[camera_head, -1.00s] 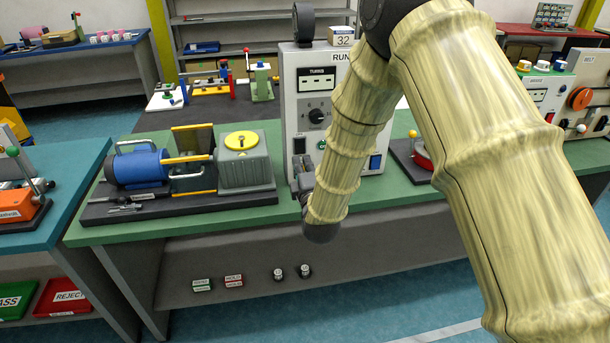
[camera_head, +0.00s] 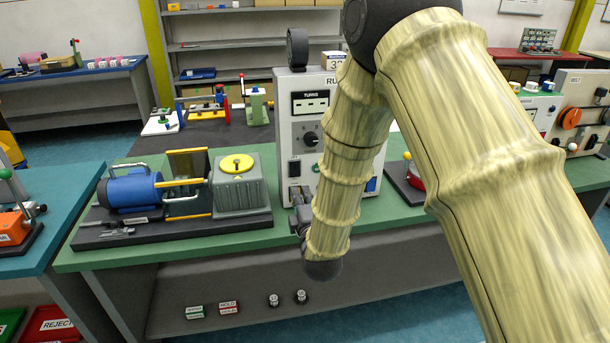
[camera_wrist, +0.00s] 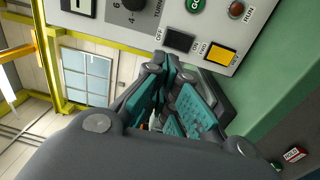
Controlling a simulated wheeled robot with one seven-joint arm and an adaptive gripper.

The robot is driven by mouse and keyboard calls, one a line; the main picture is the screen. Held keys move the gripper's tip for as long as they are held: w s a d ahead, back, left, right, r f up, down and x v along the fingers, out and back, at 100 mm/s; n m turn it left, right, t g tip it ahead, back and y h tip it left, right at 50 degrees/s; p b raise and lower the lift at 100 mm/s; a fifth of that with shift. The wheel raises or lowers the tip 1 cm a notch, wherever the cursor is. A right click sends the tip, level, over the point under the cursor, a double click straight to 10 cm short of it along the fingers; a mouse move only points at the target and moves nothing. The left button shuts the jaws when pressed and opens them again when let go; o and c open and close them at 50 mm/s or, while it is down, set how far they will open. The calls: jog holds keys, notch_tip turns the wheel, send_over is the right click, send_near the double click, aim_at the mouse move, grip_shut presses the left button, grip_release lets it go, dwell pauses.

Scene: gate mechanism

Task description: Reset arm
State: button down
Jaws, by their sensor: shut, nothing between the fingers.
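My gripper (camera_wrist: 172,75) is shut and empty in the wrist view, its fingertips close to the lower front of the grey control panel, near a black switch marked OFF and ON. Whether it touches the panel I cannot tell. In the head view my wooden-looking arm covers much of the control panel (camera_head: 308,140), and the gripper (camera_head: 299,205) shows only partly beside the arm's end. The panel bears a TURNS display and a black knob (camera_head: 310,139). In the wrist view a yellow button (camera_wrist: 221,55), a green GO button (camera_wrist: 196,5) and a red light (camera_wrist: 236,9) show on it.
A blue motor (camera_head: 134,190) and a grey gearbox (camera_head: 238,186) stand on a dark base on the green bench (camera_head: 200,247), left of the panel. A red device (camera_head: 415,178) stands right of it. Small labelled blocks (camera_head: 229,307) lie on the lower shelf.

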jog(key=s+d+f+m+g+h, duration=0.1)
jog(key=s+d+f+m+g, duration=0.3)
jog(key=f, duration=0.5)
jog(key=s+d+f+m+g+h, duration=0.1)
jog(key=s+d+f+m, duration=0.2)
jog(key=s+d+f, duration=0.45)
jog(key=s+d+f+m+g+h, duration=0.1)
jog(key=s+d+f+m+g, duration=0.25)
jog(key=f, duration=0.65)
jog(key=s+d+f+m+g, duration=0.3)
jog(key=s+d+f, duration=0.1)
jog(key=s, duration=0.6)
jog(key=s+d+f+m+g+h, duration=0.1)
jog(key=s+d+f+m+g, duration=0.2)
jog(key=s, duration=0.8)
jog(key=s+d+f+m+g+h, duration=0.1)
jog(key=s+d+f+m+g, duration=0.2)
jog(key=s, duration=0.8)
jog(key=d+f+m, duration=0.2)
jog(key=d+f, duration=0.1)
jog(key=shift+d+f, duration=0.15)
jog(key=shift+d, duration=0.25)
dwell(1.5)
